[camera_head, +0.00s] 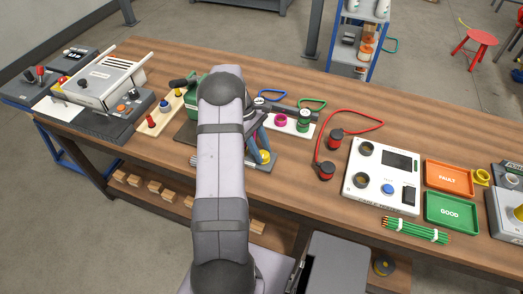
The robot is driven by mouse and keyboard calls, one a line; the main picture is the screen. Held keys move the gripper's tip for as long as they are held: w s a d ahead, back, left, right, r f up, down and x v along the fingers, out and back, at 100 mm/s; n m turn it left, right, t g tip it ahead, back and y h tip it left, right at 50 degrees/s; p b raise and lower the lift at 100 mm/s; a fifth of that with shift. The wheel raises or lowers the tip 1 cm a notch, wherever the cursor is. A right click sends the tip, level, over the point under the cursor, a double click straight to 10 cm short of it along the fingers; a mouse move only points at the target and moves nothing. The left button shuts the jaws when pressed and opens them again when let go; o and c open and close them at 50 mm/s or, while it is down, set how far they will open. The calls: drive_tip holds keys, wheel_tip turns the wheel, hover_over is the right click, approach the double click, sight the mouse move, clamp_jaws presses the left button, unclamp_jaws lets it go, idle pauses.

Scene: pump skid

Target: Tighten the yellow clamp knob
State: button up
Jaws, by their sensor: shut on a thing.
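The yellow clamp knob (265,157) shows as a small patch just right of my arm, on a grey base plate (263,168) near the middle of the bench. My gripper (262,151) reaches down at the knob, and its visible blue-grey fingers are shut on it. My grey arm covers most of the fixture and the left part of the gripper. The knob's turn and the clamp's tightness cannot be told.
Behind the gripper is a pale board with a magenta ring (281,120) and green parts. A red cable (348,129) loops to the right. A white test box (382,176) stands farther right, beside orange (449,178) and green trays (452,211). Left are coloured knobs (163,108).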

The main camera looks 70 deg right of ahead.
drive_tip(key=shift+m, duration=0.9)
drive_tip(key=shift+y, duration=0.3)
drive_tip(key=o, duration=1)
drive_tip(key=shift+o, duration=0.2)
drive_tip(key=b+v, duration=0.2)
drive_tip(key=v, duration=0.5)
drive_tip(key=shift+r, duration=0.2)
